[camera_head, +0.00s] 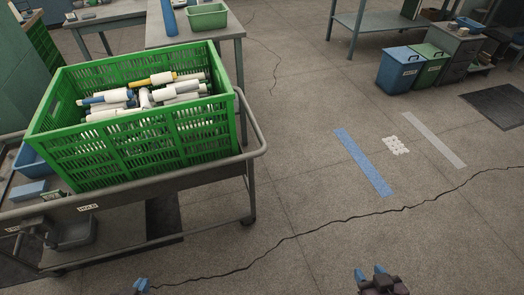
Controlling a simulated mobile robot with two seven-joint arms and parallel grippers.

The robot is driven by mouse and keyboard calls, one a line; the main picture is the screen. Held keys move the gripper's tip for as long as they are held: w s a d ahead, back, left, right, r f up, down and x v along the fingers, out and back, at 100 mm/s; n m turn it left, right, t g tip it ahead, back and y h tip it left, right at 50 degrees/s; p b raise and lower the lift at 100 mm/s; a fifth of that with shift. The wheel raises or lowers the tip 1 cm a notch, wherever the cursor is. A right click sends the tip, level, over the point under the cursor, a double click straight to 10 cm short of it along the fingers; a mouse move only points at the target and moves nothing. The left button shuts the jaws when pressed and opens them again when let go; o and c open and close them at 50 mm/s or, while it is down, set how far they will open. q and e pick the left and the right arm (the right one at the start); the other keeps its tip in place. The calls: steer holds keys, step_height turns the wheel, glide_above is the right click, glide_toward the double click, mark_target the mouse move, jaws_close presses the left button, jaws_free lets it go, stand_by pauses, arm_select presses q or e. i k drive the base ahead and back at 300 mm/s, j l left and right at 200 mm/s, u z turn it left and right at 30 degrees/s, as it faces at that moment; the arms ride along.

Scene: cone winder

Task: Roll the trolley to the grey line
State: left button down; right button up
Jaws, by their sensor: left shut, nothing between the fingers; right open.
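The trolley (130,200) is a grey metal cart with a tubular rail at its right end, standing at the left. A green slatted crate (140,157) holding several white, blue and yellow cones or tubes sits on it. The grey line (434,138) is a pale strip on the floor at the right, well apart from the trolley. My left gripper (141,285) is shut and empty at the bottom edge, below and apart from the trolley rail. My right gripper (370,273) is open and empty at the bottom, right of the trolley.
A blue line (362,160) and a white patch (395,146) lie on the floor between the trolley and the grey line. Blue (399,70) and green bins stand behind the lines. A table (190,33) stands behind the trolley. The floor between trolley and lines is clear, with a thin crack.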

mark_target(119, 210)
steer(key=u, duration=0.45)
steer(key=i+l+u, duration=0.15)
steer(key=l+u, duration=0.25)
steer(key=i+l+u, duration=0.1)
steer(key=l+u, duration=0.6)
steer(key=l, duration=0.45)
steer(key=l+u, duration=0.1)
steer(key=l, duration=1.25)
